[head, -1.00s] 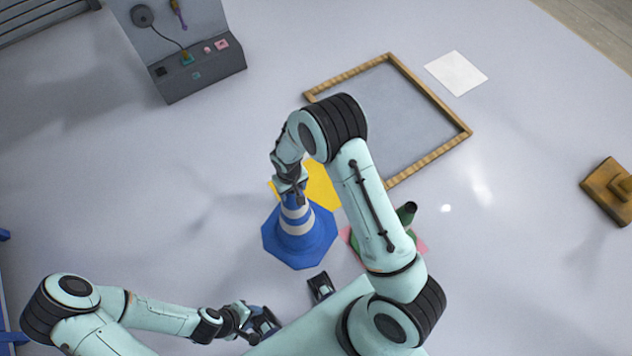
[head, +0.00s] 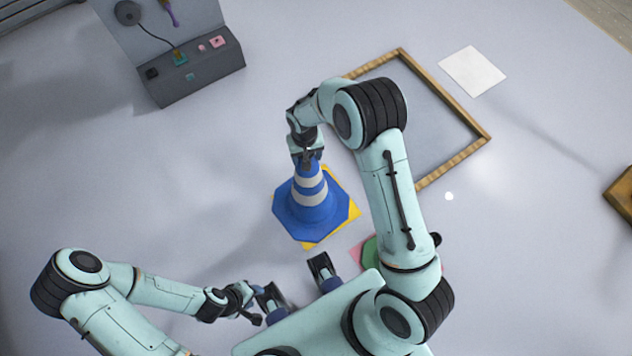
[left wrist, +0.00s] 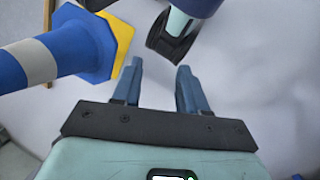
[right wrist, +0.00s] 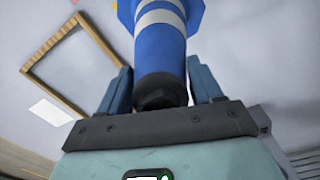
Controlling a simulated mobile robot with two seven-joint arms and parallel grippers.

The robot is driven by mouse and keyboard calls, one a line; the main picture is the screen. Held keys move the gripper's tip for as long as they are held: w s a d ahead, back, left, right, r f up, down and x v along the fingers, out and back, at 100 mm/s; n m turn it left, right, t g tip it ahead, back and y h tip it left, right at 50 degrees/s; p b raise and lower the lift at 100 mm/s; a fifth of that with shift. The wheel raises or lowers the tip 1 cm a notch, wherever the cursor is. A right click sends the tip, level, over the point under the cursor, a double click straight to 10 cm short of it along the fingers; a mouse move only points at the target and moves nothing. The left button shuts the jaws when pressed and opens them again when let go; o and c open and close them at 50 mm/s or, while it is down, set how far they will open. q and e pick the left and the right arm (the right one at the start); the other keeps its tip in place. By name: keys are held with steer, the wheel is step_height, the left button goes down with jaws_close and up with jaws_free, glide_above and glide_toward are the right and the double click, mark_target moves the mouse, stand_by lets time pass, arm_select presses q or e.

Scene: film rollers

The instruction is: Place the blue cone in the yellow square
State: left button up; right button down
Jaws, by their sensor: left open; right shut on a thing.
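The blue cone (head: 307,203), with white bands and an octagonal base, stands upright over the yellow square (head: 347,221). Its base covers most of the square; yellow shows at the right and lower edges, and the base overhangs at the left. The cone also shows in the left wrist view (left wrist: 65,50), with yellow (left wrist: 122,40) beyond it, and in the right wrist view (right wrist: 160,50). My right gripper (head: 307,160) is shut on the cone's top. Whether the base touches the floor, I cannot tell.
A wooden frame (head: 455,161) lies right of the cone, with a white sheet (head: 473,71) beyond it. A grey console (head: 198,72) stands at the upper left. A green and pink item (head: 369,252) is partly hidden by my right arm. Floor left of the cone is clear.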

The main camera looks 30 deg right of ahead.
steer(key=w+d+r+m+b, duration=0.1)
steer(key=w+d+m+b, duration=0.35)
steer(key=b, duration=0.45)
step_height(320, 180, down, 20)
steer(key=d+b, duration=0.1)
steer(key=b, duration=0.3)
steer(key=shift+s+r+m, duration=0.15)
steer(key=shift+r+m, duration=0.05)
steer(key=shift+m, duration=0.15)
steer(key=shift+c, duration=0.8)
jaws_free()
arm_select(q)
steer(key=w+a+f+t, duration=0.1)
steer(key=w+a+f, duration=0.1)
steer(key=w+f, duration=0.3)
steer(key=w+a+f+t+y, duration=0.1)
steer(key=w+a+f+t, duration=0.1)
steer(key=w+f, duration=0.3)
step_height(320, 180, down, 5)
steer(key=shift+a+r+n+y, duration=0.15)
steer(key=shift+a+n+y, duration=0.15)
steer(key=shift+n, duration=0.1)
arm_select(e)
steer(key=shift+s, duration=0.1)
